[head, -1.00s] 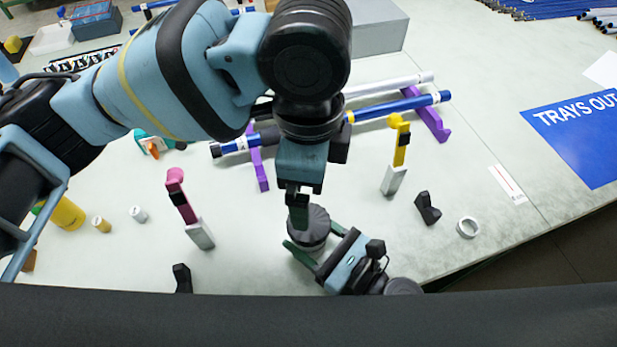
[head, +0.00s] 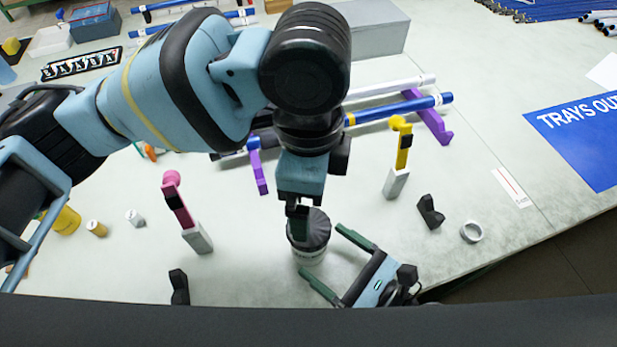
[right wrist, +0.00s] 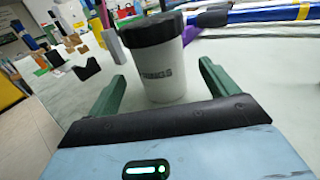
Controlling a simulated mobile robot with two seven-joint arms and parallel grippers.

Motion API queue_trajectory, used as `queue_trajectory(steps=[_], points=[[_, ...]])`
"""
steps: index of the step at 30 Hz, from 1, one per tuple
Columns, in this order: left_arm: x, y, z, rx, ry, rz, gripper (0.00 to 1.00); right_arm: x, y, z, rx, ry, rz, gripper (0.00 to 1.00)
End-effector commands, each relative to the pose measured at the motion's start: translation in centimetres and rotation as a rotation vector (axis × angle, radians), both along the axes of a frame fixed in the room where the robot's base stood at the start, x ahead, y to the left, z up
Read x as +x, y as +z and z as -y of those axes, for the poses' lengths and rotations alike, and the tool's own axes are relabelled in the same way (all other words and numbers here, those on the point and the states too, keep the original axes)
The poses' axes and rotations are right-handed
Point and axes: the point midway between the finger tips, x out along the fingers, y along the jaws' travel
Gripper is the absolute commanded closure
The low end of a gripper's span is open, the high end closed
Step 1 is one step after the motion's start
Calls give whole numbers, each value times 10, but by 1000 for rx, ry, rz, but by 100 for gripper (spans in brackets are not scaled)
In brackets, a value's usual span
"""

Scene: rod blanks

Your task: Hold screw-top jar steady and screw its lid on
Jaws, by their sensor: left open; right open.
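The screw-top jar (head: 310,255) stands upright on the table below my left gripper. In the right wrist view it is a pale jar (right wrist: 166,79) with dark lettering. Its dark ribbed lid (head: 311,228) sits on top and also shows in the right wrist view (right wrist: 150,29). My left gripper (head: 298,226) points down at the lid; its fingers are open and partly hidden, and I cannot tell whether they touch it. My right gripper (head: 326,258) is open, low at the table. Its two green fingers are spread, with the jar just beyond the tips, apart from them.
A pink-topped stand (head: 180,205) is left of the jar, and a yellow-topped stand (head: 402,155) is to the right. Black brackets (head: 430,211) and a grey ring (head: 471,232) lie further right. Rods rest on purple holders (head: 432,118) behind. The table's front edge is close.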

Motion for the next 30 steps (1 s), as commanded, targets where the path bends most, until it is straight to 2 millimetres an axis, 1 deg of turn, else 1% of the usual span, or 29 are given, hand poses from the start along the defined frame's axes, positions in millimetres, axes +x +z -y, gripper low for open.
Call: queue_trajectory(steps=[1, 3, 9, 30], points=[[0, -6, 0, 0, 0, -7, 6, -6, -3, 6, -3, 1, -3, 14], [0, -10, 0, 0, 0, -12, 6, -11, -3, 13, -3, 0, -3, 14], [0, -14, 0, 0, 0, -17, 6, -18, 0, 22, -1, 1, 1, 14], [0, -13, 0, 0, 0, -16, 6, -18, 0, 22, -1, 0, 1, 14]])
